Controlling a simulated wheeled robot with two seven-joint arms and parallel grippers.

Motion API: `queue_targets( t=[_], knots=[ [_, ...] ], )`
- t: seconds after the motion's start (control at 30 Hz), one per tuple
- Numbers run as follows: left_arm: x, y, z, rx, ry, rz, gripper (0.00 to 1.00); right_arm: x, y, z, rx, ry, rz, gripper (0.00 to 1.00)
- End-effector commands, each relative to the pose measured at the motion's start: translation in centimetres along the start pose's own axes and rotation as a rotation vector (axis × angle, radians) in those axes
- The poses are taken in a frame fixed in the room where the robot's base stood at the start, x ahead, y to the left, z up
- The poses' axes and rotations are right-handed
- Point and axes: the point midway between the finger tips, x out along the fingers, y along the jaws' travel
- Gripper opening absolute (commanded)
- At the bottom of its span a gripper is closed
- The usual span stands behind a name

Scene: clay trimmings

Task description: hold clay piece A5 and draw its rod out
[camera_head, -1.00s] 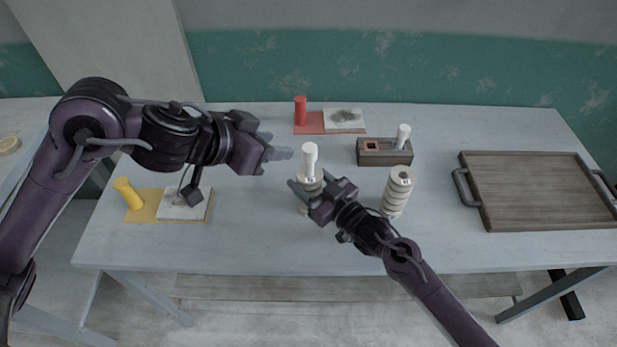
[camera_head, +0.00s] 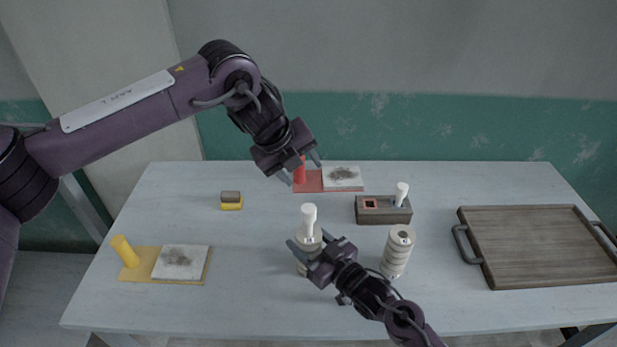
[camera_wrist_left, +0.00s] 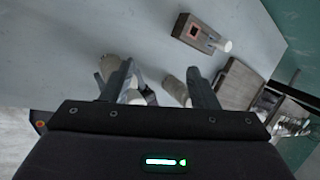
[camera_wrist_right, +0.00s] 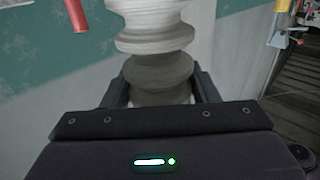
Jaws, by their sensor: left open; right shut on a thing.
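The clay piece (camera_head: 309,239), taken to be A5, stands upright at the middle of the table; no label on it is readable. A white rod (camera_head: 309,214) sticks up out of its top. My right gripper (camera_head: 306,250) is shut on the clay piece from the front right.
A ringed clay stack (camera_head: 397,252) stands close right of my right gripper. A dark block (camera_head: 378,214) holding a white peg is behind it. A wooden tray (camera_head: 535,250) lies at right. Red mat (camera_head: 309,182), yellow mat (camera_head: 145,266) and small sponge-like block (camera_head: 231,200) lie around.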

Motion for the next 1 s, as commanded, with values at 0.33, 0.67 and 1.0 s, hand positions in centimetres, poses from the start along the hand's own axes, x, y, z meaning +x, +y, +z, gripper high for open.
queue_targets(
  t=[0.33,0.67,1.0],
  knots=[
    [-1.1,-0.7,-3.6,0.853,0.236,0.216,0.54,0.0,0.0,0.0,0.000,-0.001,0.001,0.12],
    [-2.9,-0.7,-5.5,1.241,0.423,0.279,0.54,0.0,0.1,0.0,0.000,-0.001,0.001,0.12],
    [0.0,1.0,-6.3,1.272,0.445,0.280,0.54,0.0,0.1,0.0,0.000,0.000,0.001,0.12]
  ],
)
